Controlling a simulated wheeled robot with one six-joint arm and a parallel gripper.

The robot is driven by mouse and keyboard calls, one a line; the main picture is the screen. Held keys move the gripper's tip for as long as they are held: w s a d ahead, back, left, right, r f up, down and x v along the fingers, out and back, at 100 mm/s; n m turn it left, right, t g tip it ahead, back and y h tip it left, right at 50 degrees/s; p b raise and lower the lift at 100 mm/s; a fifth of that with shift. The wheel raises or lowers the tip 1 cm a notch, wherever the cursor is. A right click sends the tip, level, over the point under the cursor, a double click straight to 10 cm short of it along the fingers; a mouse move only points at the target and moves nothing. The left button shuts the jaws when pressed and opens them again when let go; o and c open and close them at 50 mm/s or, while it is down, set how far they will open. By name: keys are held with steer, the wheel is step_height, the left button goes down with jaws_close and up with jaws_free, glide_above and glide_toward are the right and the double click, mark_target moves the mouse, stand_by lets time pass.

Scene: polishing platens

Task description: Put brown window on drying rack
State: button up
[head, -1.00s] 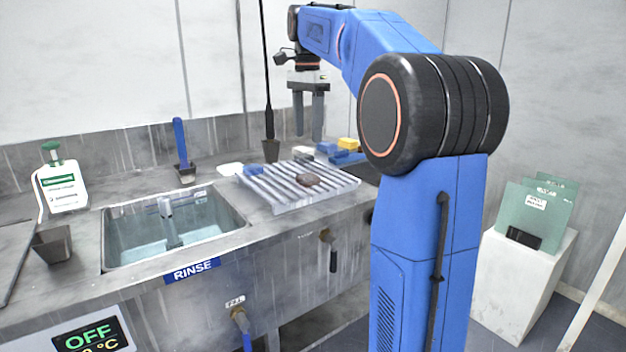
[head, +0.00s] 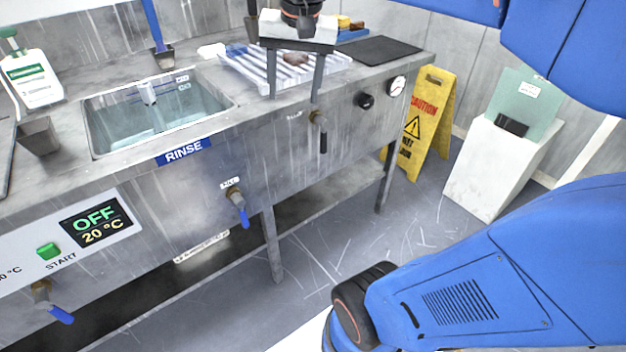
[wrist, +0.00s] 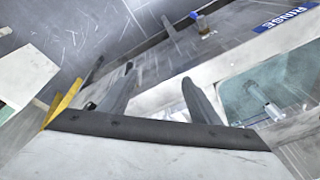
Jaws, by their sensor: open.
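The drying rack (head: 247,69), a pale ribbed tray, lies on the counter right of the sink. A small brown piece (head: 295,58), which looks like the brown window, lies on the rack, seen between my gripper's fingers in the head view. My gripper (head: 295,96) is open and empty, fingers pointing down, in front of the rack in that view. In the wrist view both fingers (wrist: 160,76) stand apart with nothing between them. I cannot pick out the brown piece there.
The rinse sink (head: 150,105) holds water, left of the rack. A black mat (head: 379,50) lies on the counter to the right. A yellow caution sign (head: 430,115) and a white pedestal (head: 492,165) with a green panel (head: 525,97) stand on the floor. Open floor lies in front.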

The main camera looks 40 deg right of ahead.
steer(key=s+a+f+n+t, duration=0.1)
steer(key=s+a+f+n, duration=0.1)
steer(key=s+f, duration=0.4)
steer(key=s+a+f+n+t, duration=0.1)
steer(key=s+f+n, duration=0.4)
steer(key=f, duration=0.5)
steer(key=shift+s+a, duration=0.6)
steer(key=shift+s, duration=0.25)
steer(key=shift+a, duration=0.1)
